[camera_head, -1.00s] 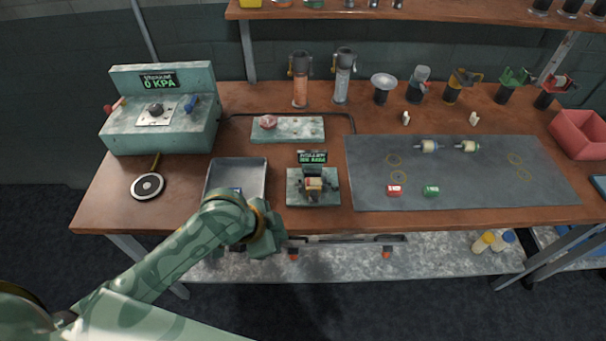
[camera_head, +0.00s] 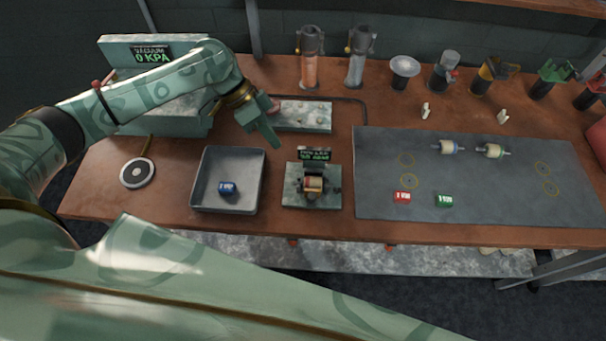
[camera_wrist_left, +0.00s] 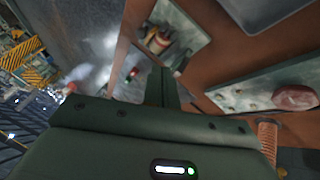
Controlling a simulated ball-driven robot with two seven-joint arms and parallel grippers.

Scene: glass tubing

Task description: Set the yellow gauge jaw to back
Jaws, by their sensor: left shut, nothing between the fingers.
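The gauge (camera_head: 312,187) is a small grey-green block with a green-lettered display and dark uprights around an orange-brown cylinder. It stands right of the grey tray. I cannot make out its yellow jaw or how that jaw is set. My left gripper (camera_head: 274,142) is shut and empty. It points down and right, up and left of the gauge, apart from it. In the left wrist view the shut finger (camera_wrist_left: 163,88) partly overlaps the gauge's surroundings, and the gauge (camera_wrist_left: 157,38) shows at the upper left. My right gripper is out of view.
The grey tray (camera_head: 198,193) holds a blue block (camera_head: 228,187). A pale green plate (camera_head: 310,115) with a pinkish knob lies behind the gauge. A dark mat (camera_head: 470,205) with red and green blocks lies to the right. The vacuum box (camera_head: 175,122) is at the left.

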